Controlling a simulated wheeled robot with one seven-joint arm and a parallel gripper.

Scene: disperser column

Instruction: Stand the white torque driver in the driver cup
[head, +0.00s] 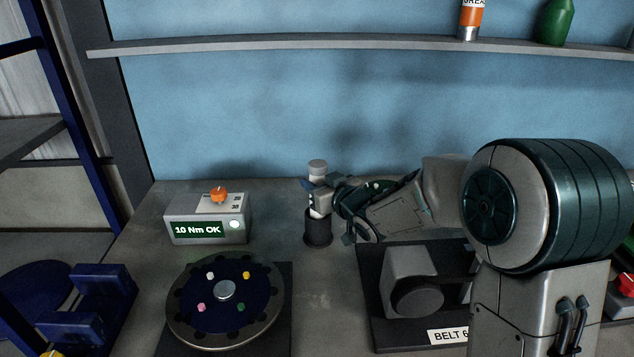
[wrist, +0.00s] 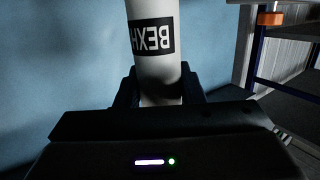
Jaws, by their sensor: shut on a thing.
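The white torque driver (head: 318,169) stands upright in the head view, its lower end at the mouth of the dark driver cup (head: 318,233). It looks to be in or just over the cup; I cannot tell how deep it sits. My gripper (head: 318,190) is shut around the driver's middle, just above the cup, reaching in from the right. In the wrist view the white driver (wrist: 153,60), with a black label band, rises between my gripper's dark fingers (wrist: 157,88). The cup is hidden in the wrist view.
A torque tester (head: 206,231) reading "10 Nm OK" stands left of the cup. A round dial plate (head: 225,335) with coloured pegs lies front left. A black tray (head: 390,335) with a grey machine part (head: 408,268) is at front right. A shelf (head: 380,44) runs along the wall above.

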